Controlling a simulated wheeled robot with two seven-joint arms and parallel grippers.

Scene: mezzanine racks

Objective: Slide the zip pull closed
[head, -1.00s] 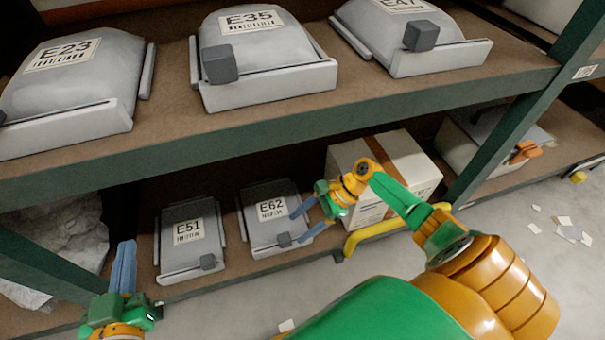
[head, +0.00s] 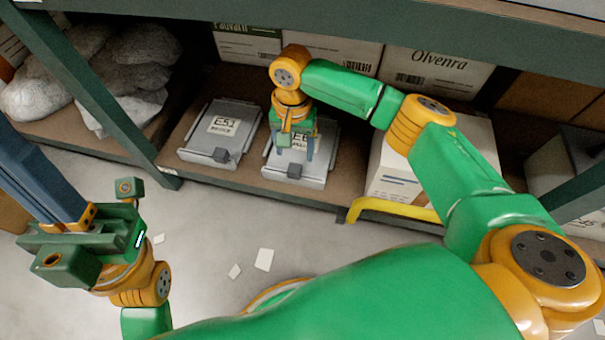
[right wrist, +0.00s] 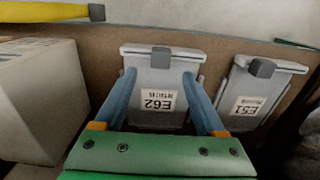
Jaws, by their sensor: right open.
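The grey pouch E62 (head: 322,160) lies on the lower shelf and shows in the right wrist view (right wrist: 150,117). Its dark grey block-shaped zip pull (head: 295,171) sits at the pouch's front edge, towards the aisle; it also shows in the right wrist view (right wrist: 161,57). My right gripper (head: 296,150) is above the pouch, fingers down. In the right wrist view its open fingers (right wrist: 159,74) straddle the label, with the pull just beyond the tips and between their lines; nothing is held. My left gripper (head: 42,178) is away over the floor at left, its fingers together.
Pouch E51 (head: 232,121) with its own pull (head: 221,155) lies to the left. A white box (head: 392,184) stands close on the right, with a yellow bar (head: 396,208) at the shelf's front. The upper shelf's edge (head: 330,25) passes above.

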